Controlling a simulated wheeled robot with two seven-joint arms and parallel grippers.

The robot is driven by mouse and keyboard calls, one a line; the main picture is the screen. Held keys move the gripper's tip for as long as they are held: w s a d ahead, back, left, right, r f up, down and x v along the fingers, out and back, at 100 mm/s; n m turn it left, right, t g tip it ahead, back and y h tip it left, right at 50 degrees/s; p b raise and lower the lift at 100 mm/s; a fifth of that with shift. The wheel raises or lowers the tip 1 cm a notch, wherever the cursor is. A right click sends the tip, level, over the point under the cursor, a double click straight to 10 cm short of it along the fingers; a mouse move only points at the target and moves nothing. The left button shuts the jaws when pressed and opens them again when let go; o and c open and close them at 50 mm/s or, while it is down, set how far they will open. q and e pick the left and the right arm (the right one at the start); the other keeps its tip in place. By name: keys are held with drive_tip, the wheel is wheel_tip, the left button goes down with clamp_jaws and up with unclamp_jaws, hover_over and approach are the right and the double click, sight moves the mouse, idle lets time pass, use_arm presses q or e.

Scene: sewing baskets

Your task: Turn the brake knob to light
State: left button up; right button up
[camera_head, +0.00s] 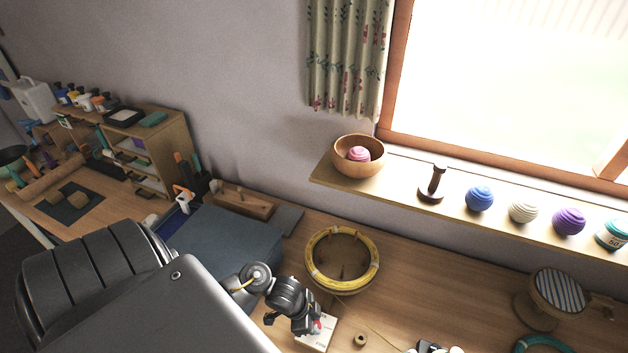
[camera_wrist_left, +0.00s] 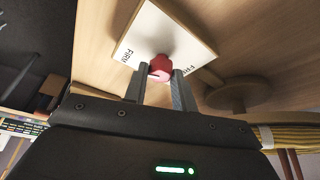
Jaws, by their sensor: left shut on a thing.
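The brake knob (camera_wrist_left: 161,66) is a small red knob on a white square plate (camera_wrist_left: 190,27), on the wooden table. The word FIRM shows on two sides of the plate in the left wrist view; the knob's pointer is too small to read. My left gripper (camera_wrist_left: 160,76) has one finger on each side of the knob and is shut on it. In the head view the knob (camera_head: 317,326) is partly hidden by my left gripper (camera_head: 308,324), and the plate (camera_head: 321,342) shows beneath it. A dark and white part at the bottom edge may be my right gripper (camera_head: 434,348).
A wooden ring basket with yellow cord (camera_head: 314,262) stands behind the plate. A small wooden spool (camera_head: 360,339) is just right of it. A blue-grey box (camera_head: 232,243) lies left. A shelf (camera_head: 402,190) with a bowl (camera_head: 343,164) and yarn balls runs under the window.

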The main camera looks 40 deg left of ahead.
use_arm(q)
drive_tip(key=shift+d+m, duration=0.1)
drive_tip(key=shift+m, duration=0.3)
drive_tip(key=o, duration=1)
drive_tip(key=v, duration=1)
drive_tip(key=shift+a+r, duration=0.25)
drive_tip(key=shift+r, duration=0.1)
drive_tip(key=shift+d+f, duration=0.1)
